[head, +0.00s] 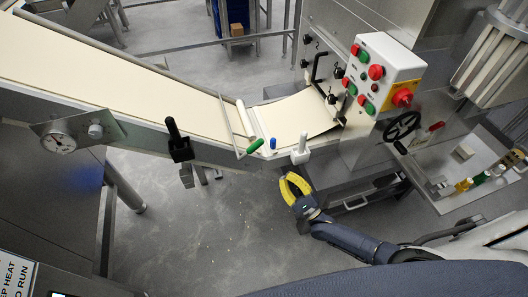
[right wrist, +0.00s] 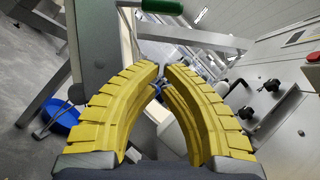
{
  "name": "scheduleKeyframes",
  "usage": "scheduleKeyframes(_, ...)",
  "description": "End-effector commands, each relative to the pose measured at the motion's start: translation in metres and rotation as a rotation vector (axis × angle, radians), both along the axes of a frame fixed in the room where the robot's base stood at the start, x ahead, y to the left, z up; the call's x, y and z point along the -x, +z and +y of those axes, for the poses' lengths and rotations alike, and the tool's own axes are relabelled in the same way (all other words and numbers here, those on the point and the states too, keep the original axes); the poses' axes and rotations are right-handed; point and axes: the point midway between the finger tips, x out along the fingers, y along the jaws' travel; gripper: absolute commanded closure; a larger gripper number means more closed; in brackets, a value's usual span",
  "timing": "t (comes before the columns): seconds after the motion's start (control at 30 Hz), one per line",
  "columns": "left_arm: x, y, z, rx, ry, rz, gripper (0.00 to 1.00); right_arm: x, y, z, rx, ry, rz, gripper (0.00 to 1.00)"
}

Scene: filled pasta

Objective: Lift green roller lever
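The green roller lever (head: 255,146) sits at the lower edge of the cream conveyor belt, near the middle of the head view. Its green handle (right wrist: 162,6) also shows at the top edge of the right wrist view, beyond the fingertips. My right gripper (head: 293,187) has yellow curved fingers and is below and to the right of the lever, apart from it. In the right wrist view its fingers (right wrist: 161,70) have a narrow gap between the tips, with nothing held. My left gripper is not in view.
A blue knob (head: 273,143) and a white handle (head: 300,150) are just right of the green lever. A black handle (head: 179,142) is to the left. A control box (head: 381,75) with red and green buttons stands at upper right. The floor below the conveyor is open.

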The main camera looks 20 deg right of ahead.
Motion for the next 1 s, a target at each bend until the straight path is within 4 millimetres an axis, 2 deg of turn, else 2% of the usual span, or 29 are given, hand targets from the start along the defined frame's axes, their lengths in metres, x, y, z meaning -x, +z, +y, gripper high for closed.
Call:
scheduleKeyframes(0.27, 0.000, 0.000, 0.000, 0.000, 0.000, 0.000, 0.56, -0.014, 0.008, 0.006, 0.000, 0.000, -0.003, 1.00)
scheduleKeyframes(0.77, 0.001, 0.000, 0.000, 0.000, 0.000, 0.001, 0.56, -0.083, 0.044, 0.038, 0.000, 0.000, -0.003, 1.00)
scheduleKeyframes(1.0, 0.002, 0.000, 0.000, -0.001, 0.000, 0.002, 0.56, -0.088, 0.063, 0.054, -0.001, -0.001, -0.001, 1.00)
